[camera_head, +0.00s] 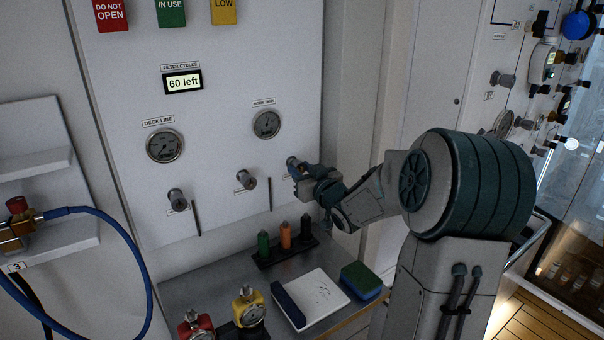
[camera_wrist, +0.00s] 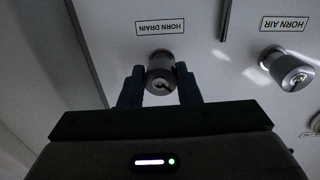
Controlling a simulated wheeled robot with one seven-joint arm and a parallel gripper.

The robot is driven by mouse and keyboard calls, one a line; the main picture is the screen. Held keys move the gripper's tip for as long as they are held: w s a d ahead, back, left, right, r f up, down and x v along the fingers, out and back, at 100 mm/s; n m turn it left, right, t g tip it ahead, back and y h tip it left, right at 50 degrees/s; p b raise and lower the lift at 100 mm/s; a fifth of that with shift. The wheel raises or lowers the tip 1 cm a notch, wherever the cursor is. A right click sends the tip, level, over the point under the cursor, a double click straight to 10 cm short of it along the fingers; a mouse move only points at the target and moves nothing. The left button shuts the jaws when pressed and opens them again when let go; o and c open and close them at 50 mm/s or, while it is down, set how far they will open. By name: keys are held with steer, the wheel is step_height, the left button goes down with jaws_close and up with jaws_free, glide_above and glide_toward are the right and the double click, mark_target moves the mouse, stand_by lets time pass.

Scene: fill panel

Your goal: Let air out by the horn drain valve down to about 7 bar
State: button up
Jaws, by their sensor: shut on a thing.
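The white fill panel (camera_head: 221,97) carries the horn tank gauge (camera_head: 267,124) at upper right; its needle is too small to read. The horn drain valve is a round metal knob (camera_wrist: 161,76) under the HORN DRAIN label (camera_wrist: 160,27), upside down in the wrist view. My gripper (camera_wrist: 160,88) is shut on this knob, one dark finger on each side. In the head view my gripper (camera_head: 299,170) is at the panel's lower right and hides most of the knob. The horn air valve (camera_wrist: 287,67) is to the right in the wrist view.
The deck line gauge (camera_head: 165,146) and more valve knobs (camera_head: 177,200) are left of my gripper. Below, a grey bench (camera_head: 205,281) holds colored markers (camera_head: 285,236), an open notebook (camera_head: 313,298), a sponge (camera_head: 361,279) and red and yellow gauged fittings (camera_head: 249,308). A blue hose (camera_head: 137,255) hangs at left.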

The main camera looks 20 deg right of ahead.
steer(key=o, duration=1)
steer(key=shift+s, duration=0.1)
steer(key=s, duration=0.4)
steer(key=s+d, duration=0.1)
steer(key=s, duration=0.4)
steer(key=s+d+b, duration=0.1)
steer(key=s, duration=0.3)
steer(key=shift+s, duration=0.25)
